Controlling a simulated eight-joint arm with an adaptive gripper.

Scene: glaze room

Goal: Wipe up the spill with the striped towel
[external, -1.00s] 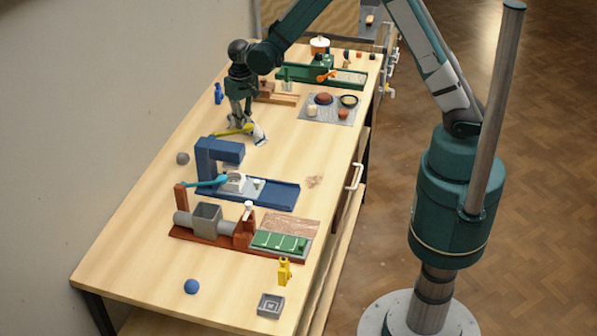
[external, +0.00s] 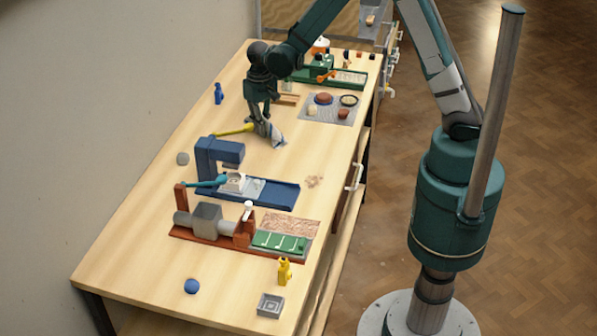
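The striped towel (external: 278,136) is a small pale cloth with bluish-grey parts, bunched at the fingertips of my gripper (external: 265,126). My gripper points down over the middle of the bench and appears shut on the towel; the fingers partly hide the cloth. I cannot tell whether the towel touches the bench top. A brownish blotchy patch (external: 314,181), which looks like the spill, lies on the wood to the lower right of the towel, near the bench's right edge.
A yellow stick-like tool (external: 234,130) lies just left of my gripper. A blue press-like machine (external: 218,155) stands between the gripper and the near end, close to the patch. A grey mat (external: 310,116) with several items lies at the upper right. Bare wood separates towel and patch.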

